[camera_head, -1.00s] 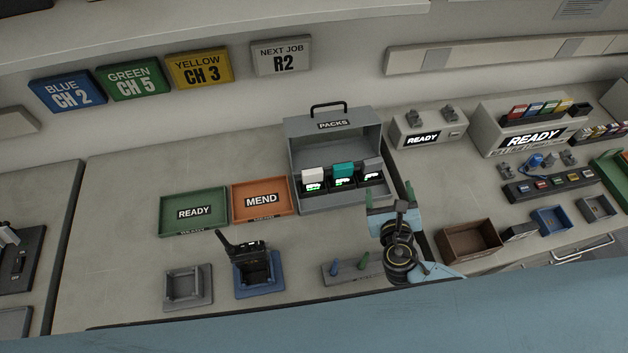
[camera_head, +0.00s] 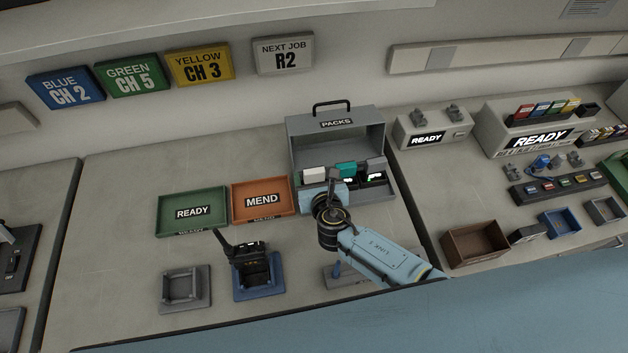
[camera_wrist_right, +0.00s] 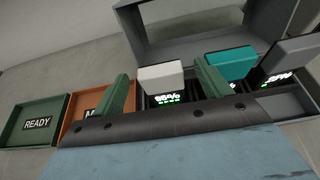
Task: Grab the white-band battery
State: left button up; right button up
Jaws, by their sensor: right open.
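The white-band battery (camera_head: 313,174) stands in the left slot of the grey PACKS case (camera_head: 294,150), in the head view. In the right wrist view its white top (camera_wrist_right: 161,74) is clear, with a lit green percentage display below. My right gripper (camera_head: 325,188) is at the front of the case. In the wrist view its two green fingers (camera_wrist_right: 163,84) are open, one at each side of the white-band battery, with no visible grip on it. My left gripper is not in view.
A teal-band battery (camera_wrist_right: 231,64) and a grey-band battery (camera_wrist_right: 291,56) stand just right of it. The orange MEND tray (camera_head: 262,215) and green READY tray (camera_head: 192,228) lie to the left. A radio in a blue stand (camera_head: 258,290) sits in front.

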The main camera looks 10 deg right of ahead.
jog(key=shift+w+f, duration=0.1)
jog(key=shift+w, duration=0.15)
jog(key=c, duration=1.4)
